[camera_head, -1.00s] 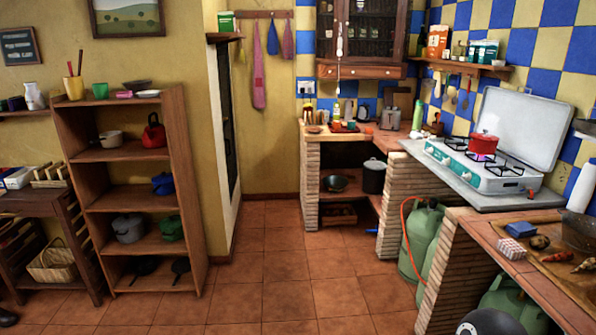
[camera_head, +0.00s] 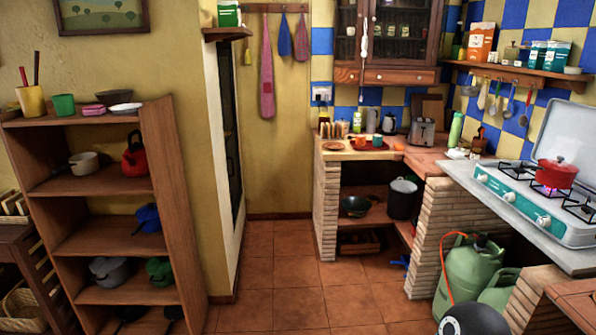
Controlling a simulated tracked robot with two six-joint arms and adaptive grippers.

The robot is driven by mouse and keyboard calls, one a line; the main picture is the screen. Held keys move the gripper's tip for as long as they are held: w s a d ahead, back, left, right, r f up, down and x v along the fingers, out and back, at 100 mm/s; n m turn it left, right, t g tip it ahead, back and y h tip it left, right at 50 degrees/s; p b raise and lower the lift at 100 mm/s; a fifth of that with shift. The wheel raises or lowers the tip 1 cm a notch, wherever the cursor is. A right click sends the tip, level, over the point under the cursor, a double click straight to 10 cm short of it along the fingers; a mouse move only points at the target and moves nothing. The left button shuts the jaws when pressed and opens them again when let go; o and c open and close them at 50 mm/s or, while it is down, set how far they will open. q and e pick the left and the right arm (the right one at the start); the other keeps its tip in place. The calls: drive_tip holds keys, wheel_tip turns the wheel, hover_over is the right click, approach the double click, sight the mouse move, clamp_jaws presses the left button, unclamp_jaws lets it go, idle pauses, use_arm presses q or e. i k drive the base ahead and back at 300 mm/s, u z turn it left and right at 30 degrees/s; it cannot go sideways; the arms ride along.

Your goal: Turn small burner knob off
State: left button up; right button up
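The white and teal gas stove (camera_head: 520,203) sits on the grey counter at the right edge, with its lid raised. Several pale knobs line its front panel, among them a far knob (camera_head: 482,178), a middle knob (camera_head: 508,197) and a nearer knob (camera_head: 543,221). I cannot tell which one serves the small burner. A red pot (camera_head: 556,172) stands on a burner, with a pinkish-purple glow (camera_head: 546,189) below it. The right part of the stove is cut off by the frame. Neither of my grippers is in view.
A wooden shelf unit (camera_head: 162,180) stands at the left. Green gas bottles (camera_head: 470,266) with an orange hose stand under the stove counter, by brick pillars (camera_head: 440,222). The tiled floor (camera_head: 300,290) is clear in the middle.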

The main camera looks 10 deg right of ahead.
sight(512, 196)
drive_tip(key=z, duration=0.15)
drive_tip(key=i, duration=1.35)
drive_tip(key=z, duration=0.75)
drive_tip(key=i, duration=1.35)
drive_tip(key=z, duration=0.9)
drive_tip(key=i, duration=0.7)
drive_tip(key=z, duration=0.2)
drive_tip(key=k, duration=0.9)
drive_tip(key=z, duration=0.2)
drive_tip(key=i, duration=0.9)
drive_tip(key=u, duration=0.1)
